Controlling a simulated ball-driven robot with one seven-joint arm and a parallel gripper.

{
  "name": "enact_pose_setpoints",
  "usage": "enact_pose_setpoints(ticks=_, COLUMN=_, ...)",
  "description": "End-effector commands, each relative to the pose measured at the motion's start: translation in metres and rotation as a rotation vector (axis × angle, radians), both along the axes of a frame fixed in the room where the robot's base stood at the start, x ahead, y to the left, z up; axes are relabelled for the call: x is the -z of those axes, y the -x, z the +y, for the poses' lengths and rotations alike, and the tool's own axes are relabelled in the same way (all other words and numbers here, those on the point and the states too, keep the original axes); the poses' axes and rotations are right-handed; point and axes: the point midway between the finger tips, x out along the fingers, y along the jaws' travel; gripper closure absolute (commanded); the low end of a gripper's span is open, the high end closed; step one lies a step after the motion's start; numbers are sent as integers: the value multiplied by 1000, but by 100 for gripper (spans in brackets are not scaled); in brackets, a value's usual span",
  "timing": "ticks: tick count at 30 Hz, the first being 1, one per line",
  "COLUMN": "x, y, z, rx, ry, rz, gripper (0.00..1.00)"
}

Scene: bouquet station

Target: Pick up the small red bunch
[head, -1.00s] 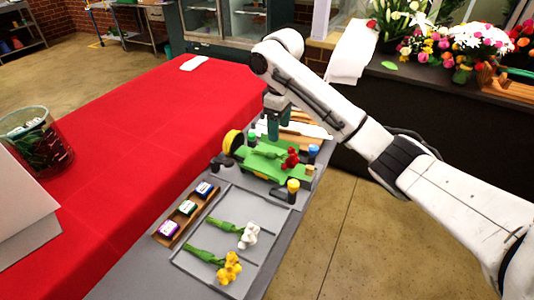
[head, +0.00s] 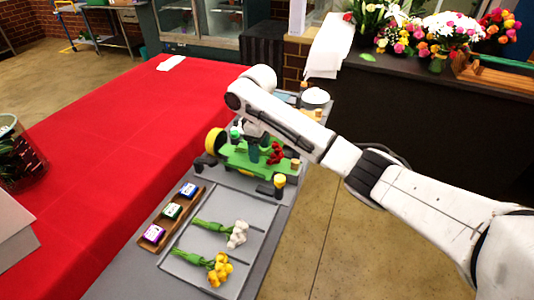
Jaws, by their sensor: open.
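The small red bunch (head: 276,153) lies on a green holder (head: 236,158) on the grey bench, its red heads toward the right. My gripper (head: 258,151) points down over the holder, just left of the red heads and in front of the stems. Its dark teal fingers are open. The gripper hides much of the stems, and I cannot tell whether the fingers stand around them or only above them.
A white bunch (head: 237,234) and a yellow bunch (head: 219,269) lie on a grey tray (head: 258,214) nearer me. A wooden rack (head: 154,234) of small labelled boxes is left of it. A yellow-capped post (head: 279,183) stands right of the holder.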

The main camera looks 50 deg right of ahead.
Motion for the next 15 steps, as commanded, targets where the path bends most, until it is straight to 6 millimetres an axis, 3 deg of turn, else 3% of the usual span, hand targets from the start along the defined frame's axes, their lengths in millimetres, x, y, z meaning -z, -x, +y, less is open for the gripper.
enact_pose_setpoints(ticks=8, x=5, y=0, z=0, rx=0, ry=1, rz=-1, gripper=34)
enact_pose_setpoints(ticks=15, x=5, y=0, z=0, rx=-1, ry=1, rz=-1, gripper=55)
